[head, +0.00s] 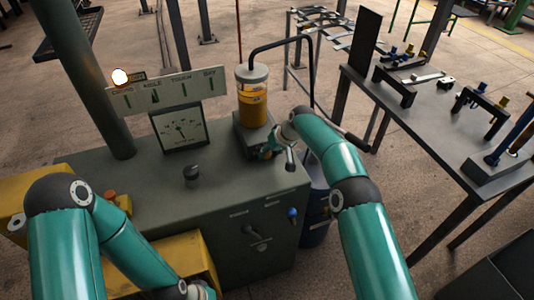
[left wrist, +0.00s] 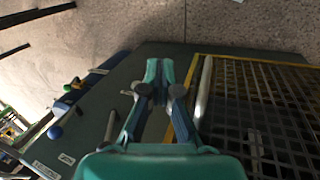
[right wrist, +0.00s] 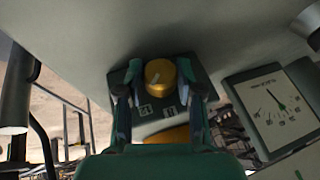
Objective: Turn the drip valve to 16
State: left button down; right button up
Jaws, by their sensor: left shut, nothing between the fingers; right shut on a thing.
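In the head view the right gripper (head: 272,150) is at the block (head: 248,135) under the oil cup, and the knob is hidden.
A clear cup of yellow oil (head: 252,100) stands above the block. A dial gauge (head: 180,129), labelled plate (head: 166,91) and black knob (head: 191,174) are on the cabinet (head: 150,185). A grating (left wrist: 255,110) lies near my left gripper. A bench (head: 430,120) stands at right.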

jog(key=shift+d+m+y, duration=0.15)
jog(key=shift+m+y, duration=0.15)
jog(key=shift+y, duration=0.6)
jog(key=shift+f, duration=0.1)
jog(key=o, duration=1.2)
jog(key=shift+d+r, duration=0.3)
jog(key=shift+r, duration=0.3)
jog(key=v, duration=1)
jog(key=shift+s+d+r, duration=0.1)
jog(key=shift+d+r, duration=0.1)
jog(key=shift+d, duration=0.05)
